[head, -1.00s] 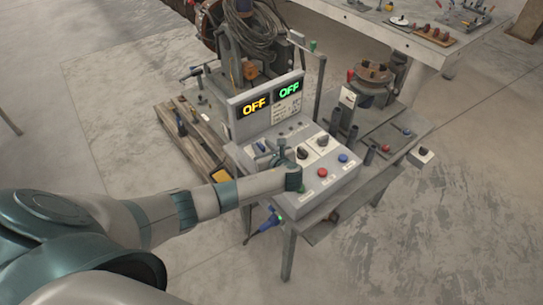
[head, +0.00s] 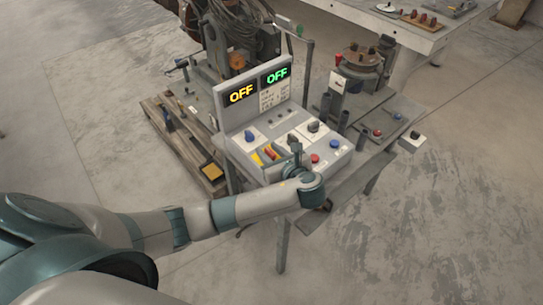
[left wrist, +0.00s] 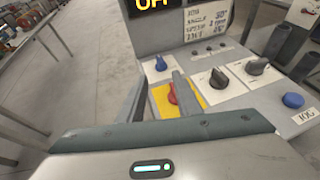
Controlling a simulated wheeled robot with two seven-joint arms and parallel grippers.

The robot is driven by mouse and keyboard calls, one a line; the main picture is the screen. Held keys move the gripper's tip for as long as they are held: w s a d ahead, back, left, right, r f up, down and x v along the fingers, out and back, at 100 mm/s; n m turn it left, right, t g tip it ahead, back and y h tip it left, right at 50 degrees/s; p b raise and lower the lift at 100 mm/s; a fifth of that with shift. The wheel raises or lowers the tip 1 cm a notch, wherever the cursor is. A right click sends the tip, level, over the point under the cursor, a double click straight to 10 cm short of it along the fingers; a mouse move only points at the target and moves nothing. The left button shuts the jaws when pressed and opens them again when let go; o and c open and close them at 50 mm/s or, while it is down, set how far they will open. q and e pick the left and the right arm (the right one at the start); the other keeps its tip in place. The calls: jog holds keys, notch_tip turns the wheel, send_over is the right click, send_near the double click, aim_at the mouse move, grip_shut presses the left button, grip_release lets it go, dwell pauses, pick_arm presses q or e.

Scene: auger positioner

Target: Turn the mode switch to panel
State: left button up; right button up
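The control panel (head: 262,172) carries several controls; their labels are too small to read, so I cannot tell which is the mode switch. In the left wrist view, two black rotary knobs, one nearer (left wrist: 218,78) and one farther right (left wrist: 257,66), sit on white plates. A blue knob (left wrist: 161,63) is at left, and a red handle (left wrist: 172,94) on a yellow plate shows between my fingers. My left gripper (left wrist: 160,77) is open and empty. In the head view it (head: 295,150) is over the panel's front, hiding part of it. My right gripper is out of view.
A red button (head: 315,158) and a blue button (head: 334,144) are on the panel's right side. The upright display (head: 258,92) behind reads OFF twice. Dark posts and a round fixture (head: 358,62) stand to the right.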

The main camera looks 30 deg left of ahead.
pick_arm(q)
jog(key=shift+v, duration=0.95)
jog(key=shift+f, duration=0.1)
